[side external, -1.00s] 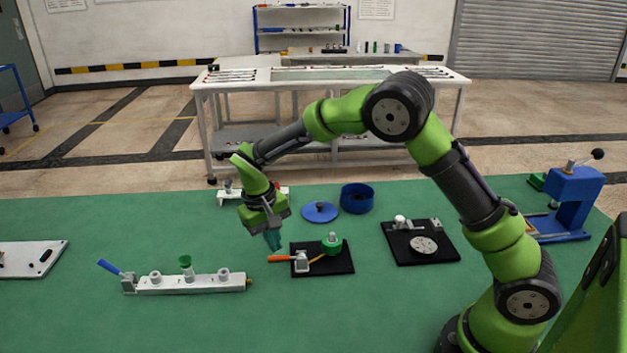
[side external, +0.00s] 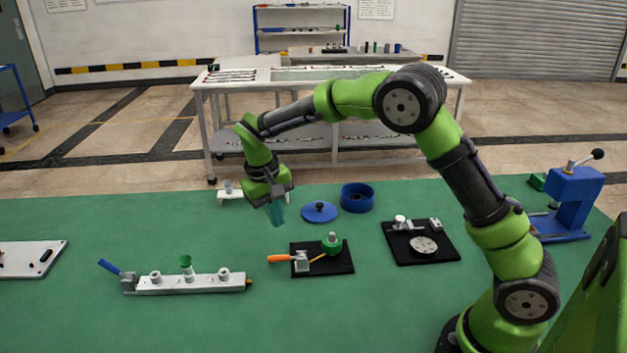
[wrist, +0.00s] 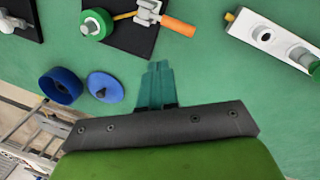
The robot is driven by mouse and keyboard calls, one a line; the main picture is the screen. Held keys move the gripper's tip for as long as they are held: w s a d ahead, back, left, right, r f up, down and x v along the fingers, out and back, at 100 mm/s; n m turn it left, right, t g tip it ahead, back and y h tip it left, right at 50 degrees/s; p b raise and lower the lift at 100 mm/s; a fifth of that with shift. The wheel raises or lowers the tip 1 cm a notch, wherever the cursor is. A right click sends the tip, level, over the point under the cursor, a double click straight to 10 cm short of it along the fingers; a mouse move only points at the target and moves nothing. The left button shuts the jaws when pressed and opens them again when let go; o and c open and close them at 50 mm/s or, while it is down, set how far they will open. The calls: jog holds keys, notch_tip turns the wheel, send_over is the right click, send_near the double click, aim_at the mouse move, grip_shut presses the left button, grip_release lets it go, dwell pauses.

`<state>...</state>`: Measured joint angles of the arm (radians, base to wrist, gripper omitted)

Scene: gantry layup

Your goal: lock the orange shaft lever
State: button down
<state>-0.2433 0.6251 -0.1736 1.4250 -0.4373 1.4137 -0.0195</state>
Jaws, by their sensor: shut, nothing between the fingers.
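The orange lever (side external: 281,258) sticks out to the left from a metal clamp block (side external: 301,262) on a black plate (side external: 331,265). A yellow bar runs from the block towards a green round part (side external: 332,244) with a grey top. In the wrist view the orange lever (wrist: 178,26) lies at the top, beyond the fingertips, and points right. My gripper (side external: 277,215) is shut and empty, with its teal fingers pointing down. It is above and behind the lever, apart from it. The shut fingers also show in the wrist view (wrist: 158,68).
A white fixture (side external: 190,284) with a blue lever (side external: 110,267) lies front left. A blue lid (side external: 320,212) and blue ring (side external: 357,198) lie behind the black plate. Another black plate (side external: 436,252) is to the right. Green mat (side external: 200,335) is clear in front.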

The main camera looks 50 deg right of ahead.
jog(key=w+a+r, duration=0.2)
jog(key=a+r, duration=0.1)
jog(key=r, duration=0.4)
jog(key=shift+w+a+r, duration=0.25)
jog(key=shift+w, duration=0.05)
jog(key=s+d+r+t+y, duration=0.1)
jog(key=s+r+t, duration=0.1)
jog(key=s, duration=0.6)
jog(key=s+d+r+t+y, duration=0.1)
jog(key=s+r+t, duration=0.1)
jog(key=s, duration=0.7)
jog(key=s+d+r+t+y, duration=0.1)
jog(key=s+t, duration=0.3)
jog(key=s, duration=0.5)
jog(key=shift+d+r+m+y, duration=0.3)
jog(key=shift+r+m, duration=0.1)
jog(key=shift+r, duration=0.2)
